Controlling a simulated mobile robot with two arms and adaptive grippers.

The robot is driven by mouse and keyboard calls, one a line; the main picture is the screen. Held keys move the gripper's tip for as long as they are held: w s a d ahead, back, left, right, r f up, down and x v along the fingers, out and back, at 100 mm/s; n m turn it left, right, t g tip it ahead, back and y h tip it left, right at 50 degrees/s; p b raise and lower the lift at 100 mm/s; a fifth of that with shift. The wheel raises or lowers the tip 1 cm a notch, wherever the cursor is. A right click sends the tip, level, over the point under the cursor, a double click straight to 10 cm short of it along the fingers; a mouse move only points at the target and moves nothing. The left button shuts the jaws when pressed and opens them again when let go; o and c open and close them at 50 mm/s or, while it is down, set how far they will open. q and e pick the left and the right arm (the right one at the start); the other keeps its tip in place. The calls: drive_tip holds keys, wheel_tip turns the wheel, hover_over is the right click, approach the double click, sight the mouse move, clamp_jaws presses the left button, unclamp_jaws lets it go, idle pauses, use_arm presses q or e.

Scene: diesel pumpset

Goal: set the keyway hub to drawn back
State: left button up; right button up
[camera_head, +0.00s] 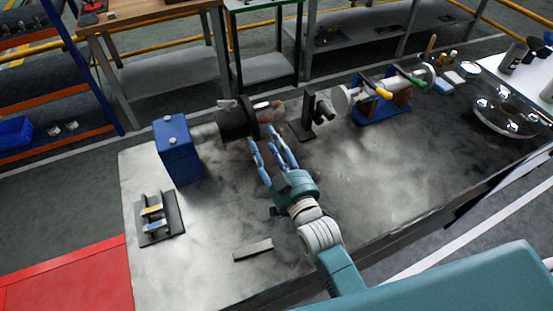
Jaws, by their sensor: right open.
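A dark hub with a round flange (240,119), which looks like the keyway hub, sits in line with a blue block (178,147) on the grey bench. A small light-coloured handle sticks out on its upper left side. Whether the hub is drawn back cannot be told from this view. My right gripper (261,137) is open, its blue fingers reaching up to the near side of the flange. Nothing shows between the fingers, and whether they touch the flange cannot be told. My left gripper is not in view.
A dark stand (301,130) is right of the hub, with a reddish part (268,110) between. A blue-based fixture (380,106) with yellow and green handles is farther right. A dark plate (159,222) and flat bar (253,250) lie nearer. The right front bench is clear.

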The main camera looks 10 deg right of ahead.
drive_tip(key=s+d, duration=0.1)
drive_tip(key=s, duration=0.6)
drive_tip(key=shift+d, duration=0.15)
